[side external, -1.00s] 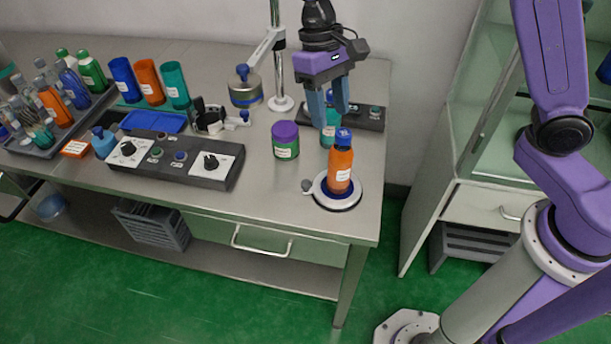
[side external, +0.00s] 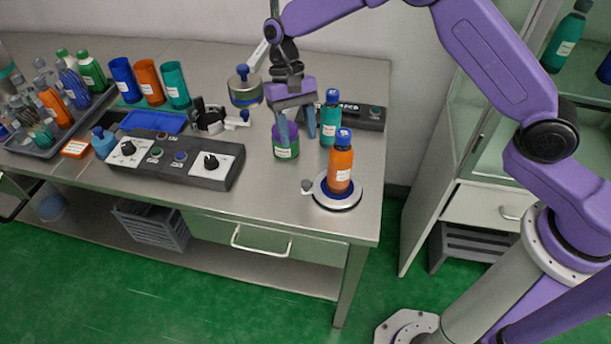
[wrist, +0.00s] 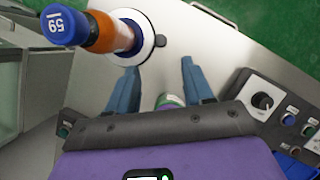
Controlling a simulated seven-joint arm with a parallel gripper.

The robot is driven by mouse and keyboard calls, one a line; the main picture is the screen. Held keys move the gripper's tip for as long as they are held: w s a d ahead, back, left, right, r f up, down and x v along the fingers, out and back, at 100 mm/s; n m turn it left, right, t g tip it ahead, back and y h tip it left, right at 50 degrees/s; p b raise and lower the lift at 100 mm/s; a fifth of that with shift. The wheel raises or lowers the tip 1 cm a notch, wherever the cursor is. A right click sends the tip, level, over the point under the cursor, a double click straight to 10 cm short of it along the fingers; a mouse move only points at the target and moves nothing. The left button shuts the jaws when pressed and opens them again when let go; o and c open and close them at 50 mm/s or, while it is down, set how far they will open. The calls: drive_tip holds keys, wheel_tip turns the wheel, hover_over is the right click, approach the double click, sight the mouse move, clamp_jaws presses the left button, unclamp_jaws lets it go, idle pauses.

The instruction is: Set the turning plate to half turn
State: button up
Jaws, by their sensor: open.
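The turning plate (side external: 322,203) is a round white-rimmed disc with a dark blue centre and a small grey knob (side external: 307,186) on its left edge, near the table's front right corner. An orange bottle (side external: 340,170) with a blue cap stands upright on it. In the wrist view the plate (wrist: 147,50) is at the top, partly hidden by the orange bottle (wrist: 104,32), whose cap reads 59. My gripper (side external: 297,148) is open, its blue fingers in front of the green, purple-lidded jar (side external: 286,152), left of and behind the plate. The fingers (wrist: 160,82) also show in the wrist view, with nothing between their tips.
A teal bottle (side external: 330,122) stands right of my gripper. A control box with two dials (side external: 178,160) lies to the left, and another dark box (side external: 366,117) behind.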

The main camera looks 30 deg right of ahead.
sight(306, 183)
drive_tip(key=x, duration=1.1)
drive_tip(key=shift+f, duration=0.35)
drive_tip(key=shift+c, duration=0.3)
clamp_jaws()
